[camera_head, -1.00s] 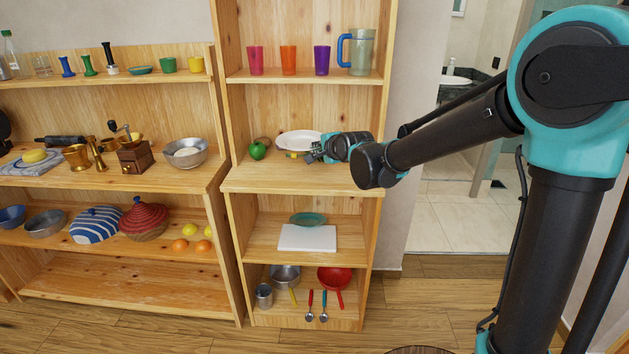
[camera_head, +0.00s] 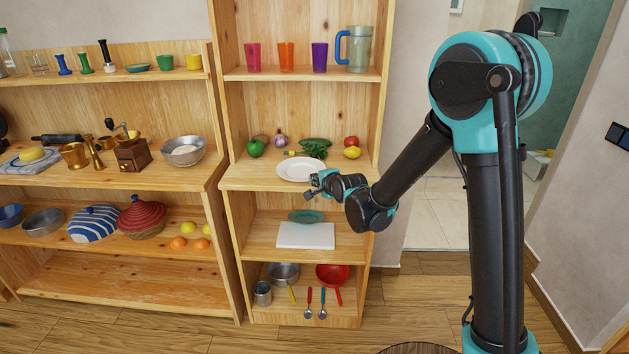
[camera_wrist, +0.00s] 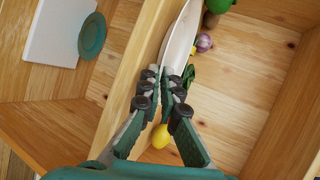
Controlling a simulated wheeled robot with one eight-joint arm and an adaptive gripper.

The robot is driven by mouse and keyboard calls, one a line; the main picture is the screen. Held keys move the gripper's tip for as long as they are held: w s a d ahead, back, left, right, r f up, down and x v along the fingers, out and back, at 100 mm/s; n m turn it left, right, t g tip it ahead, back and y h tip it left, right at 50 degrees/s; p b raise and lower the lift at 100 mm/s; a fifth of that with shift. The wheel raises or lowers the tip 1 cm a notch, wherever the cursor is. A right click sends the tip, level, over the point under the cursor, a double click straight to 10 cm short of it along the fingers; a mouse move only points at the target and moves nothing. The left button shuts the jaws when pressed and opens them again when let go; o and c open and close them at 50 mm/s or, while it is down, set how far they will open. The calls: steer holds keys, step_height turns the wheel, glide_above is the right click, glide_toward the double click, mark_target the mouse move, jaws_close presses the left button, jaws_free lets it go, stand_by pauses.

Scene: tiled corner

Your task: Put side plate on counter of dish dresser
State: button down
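The white plate (camera_head: 300,169) is at the front of the right shelf unit, level with its middle shelf (camera_head: 235,178) or a little above it. My gripper (camera_head: 314,186) is at the plate's near right rim. In the wrist view the plate (camera_wrist: 180,38) shows nearly edge-on, and my gripper (camera_wrist: 164,82) is shut on its rim. I cannot tell whether the plate touches the shelf. A smaller teal plate (camera_head: 305,216) lies on the shelf below, behind a white board (camera_head: 306,236).
Behind the plate on the middle shelf are a green pepper (camera_head: 255,148), an onion (camera_head: 281,139), green leaves (camera_head: 316,147) and a lemon (camera_head: 352,153). Cups and a pitcher (camera_head: 355,49) stand above. The left unit (camera_head: 105,180) holds bowls and a grinder (camera_head: 131,154).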

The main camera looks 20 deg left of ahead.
steer(key=c, duration=2.2)
jaws_free()
steer(key=shift+o, duration=1)
steer(key=v, duration=1.2)
